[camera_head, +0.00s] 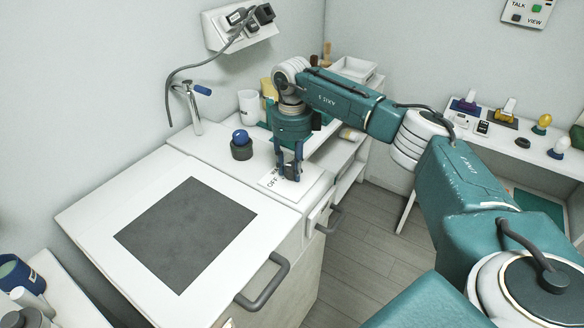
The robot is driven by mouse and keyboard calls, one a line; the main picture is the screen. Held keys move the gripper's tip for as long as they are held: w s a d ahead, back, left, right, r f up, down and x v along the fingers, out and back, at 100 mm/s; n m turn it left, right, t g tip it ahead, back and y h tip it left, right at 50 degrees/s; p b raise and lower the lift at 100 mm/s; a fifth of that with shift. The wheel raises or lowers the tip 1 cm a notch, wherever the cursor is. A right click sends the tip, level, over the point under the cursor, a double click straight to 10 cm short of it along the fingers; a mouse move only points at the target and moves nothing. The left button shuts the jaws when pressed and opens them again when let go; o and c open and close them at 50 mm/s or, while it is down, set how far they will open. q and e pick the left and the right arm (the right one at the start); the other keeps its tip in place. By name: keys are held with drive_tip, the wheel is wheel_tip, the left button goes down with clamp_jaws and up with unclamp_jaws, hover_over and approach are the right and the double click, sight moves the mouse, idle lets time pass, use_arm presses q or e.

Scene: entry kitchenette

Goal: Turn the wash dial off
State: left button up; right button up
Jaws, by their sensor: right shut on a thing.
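The wash dial (292,176) sits on a white plate (307,186) at the right end of the white counter. The plate carries dark lettering, and "OFF" can be read to the left of the dial. My right gripper (289,170) points down over the plate with its dark blue fingers shut on the dial. The fingers hide most of the dial, so which way it points cannot be told. My left gripper is not in view.
A blue-topped dark knob (241,141) stands left of the gripper, near a tap (192,108) and a white cup (249,104). Grey floor (365,255) is clear beside the counter.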

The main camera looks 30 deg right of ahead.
sight(292, 166)
drive_tip(key=n, duration=0.4)
drive_tip(key=shift+r+n, duration=0.1)
drive_tip(key=shift+n, duration=0.2)
drive_tip(key=shift+n+b, duration=0.4)
drive_tip(key=shift+n, duration=1.3)
drive_tip(key=shift+w, duration=0.1)
drive_tip(key=o, duration=1.2)
drive_tip(key=shift+c, duration=0.2)
wheel_tip(292, 166, up, 12)
